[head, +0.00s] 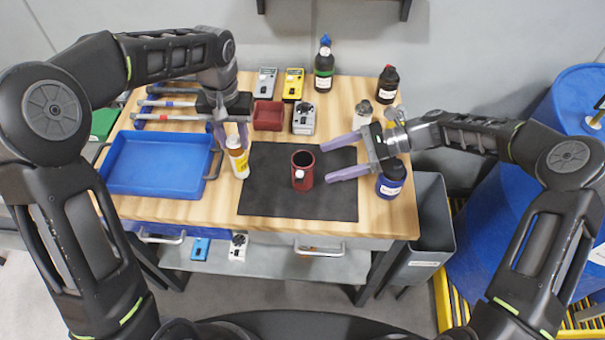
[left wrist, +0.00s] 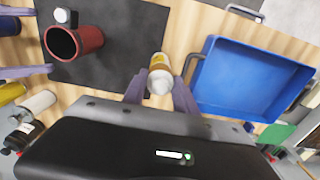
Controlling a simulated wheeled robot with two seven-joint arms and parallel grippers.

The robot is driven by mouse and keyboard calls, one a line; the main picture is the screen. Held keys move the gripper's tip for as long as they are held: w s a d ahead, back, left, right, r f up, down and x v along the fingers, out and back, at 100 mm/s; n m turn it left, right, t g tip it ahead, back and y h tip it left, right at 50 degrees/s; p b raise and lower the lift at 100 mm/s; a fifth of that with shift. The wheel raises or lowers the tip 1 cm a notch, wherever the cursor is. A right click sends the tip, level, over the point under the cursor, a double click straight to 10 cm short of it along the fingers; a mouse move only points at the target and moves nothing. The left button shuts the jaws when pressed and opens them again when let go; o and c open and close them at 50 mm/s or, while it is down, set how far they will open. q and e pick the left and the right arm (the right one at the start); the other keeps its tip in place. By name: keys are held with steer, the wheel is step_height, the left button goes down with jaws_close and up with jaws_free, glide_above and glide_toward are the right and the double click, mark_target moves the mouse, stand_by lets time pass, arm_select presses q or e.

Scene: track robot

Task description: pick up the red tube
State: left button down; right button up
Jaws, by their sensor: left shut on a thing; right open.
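The red tube (head: 304,182) is a dark red, open-topped cylinder standing upright on the black mat (head: 268,200). A small white-capped part shows at its side. It also shows in the left wrist view (left wrist: 90,40). My right gripper (head: 326,163) is open, its lilac fingers pointing left at the tube, tips just right of it and apart from it. My left gripper (head: 230,134) is shut on a white-capped bottle with a yellow-orange label (head: 239,163), left of the mat. The left wrist view shows this bottle (left wrist: 159,70) between the fingers.
A blue tray (head: 152,188) lies at the left, with a red bin (head: 268,116) behind the mat. A dark blue bottle (head: 390,184) stands under my right wrist. Several bottles and meters line the back. The mat is clear around the tube.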

mark_target(313, 167)
steer(key=b+x, duration=0.1)
steer(key=x, duration=0.4)
steer(key=shift+a, duration=0.3)
jaws_close()
stand_by(0.9)
